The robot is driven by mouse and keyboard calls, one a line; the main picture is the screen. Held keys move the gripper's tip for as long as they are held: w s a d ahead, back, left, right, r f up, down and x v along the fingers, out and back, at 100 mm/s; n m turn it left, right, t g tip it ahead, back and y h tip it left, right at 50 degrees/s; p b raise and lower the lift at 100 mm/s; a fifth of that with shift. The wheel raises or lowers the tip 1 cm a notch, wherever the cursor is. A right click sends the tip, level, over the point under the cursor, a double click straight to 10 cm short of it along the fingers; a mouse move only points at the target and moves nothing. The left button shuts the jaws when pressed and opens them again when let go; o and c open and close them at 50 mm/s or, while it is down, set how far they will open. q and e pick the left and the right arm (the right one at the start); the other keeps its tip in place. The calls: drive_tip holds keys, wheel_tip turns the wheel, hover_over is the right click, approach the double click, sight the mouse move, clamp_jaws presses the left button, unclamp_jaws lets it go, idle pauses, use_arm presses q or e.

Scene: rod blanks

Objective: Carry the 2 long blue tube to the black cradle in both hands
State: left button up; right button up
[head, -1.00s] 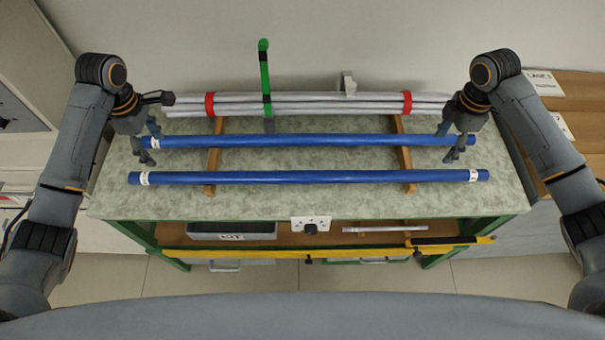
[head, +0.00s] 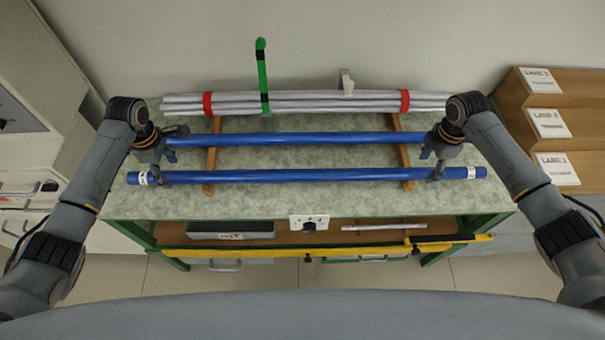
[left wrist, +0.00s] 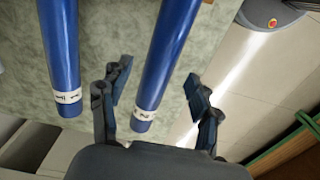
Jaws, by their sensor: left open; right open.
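Two long blue tubes lie parallel across the bench, a front tube (head: 300,175) and a back tube (head: 300,139), in the head view. Both have white end labels. My left gripper (head: 163,176) is open at the front tube's left part, just inside its label. In the left wrist view the front tube (left wrist: 168,50) shows between its spread fingers (left wrist: 157,82), and the back tube (left wrist: 60,45) lies to the left. My right gripper (head: 430,168) is open over the front tube's right part; whether it touches is unclear. I cannot make out a black cradle.
The tubes rest on two wooden strips (head: 407,160) on the speckled bench top (head: 300,200). Grey rods with red bands (head: 330,102) lie behind, beside a green upright post (head: 262,70). Lane-labelled wooden steps (head: 575,130) stand right. A yellow bar (head: 340,250) runs along the front.

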sight(171, 174)
use_arm(q)
drive_tip(key=shift+f, duration=1.5)
use_arm(e)
drive_tip(key=shift+f, duration=1.5)
use_arm(q)
clamp_jaws()
use_arm(e)
clamp_jaws()
drive_tip(key=shift+r, duration=0.1)
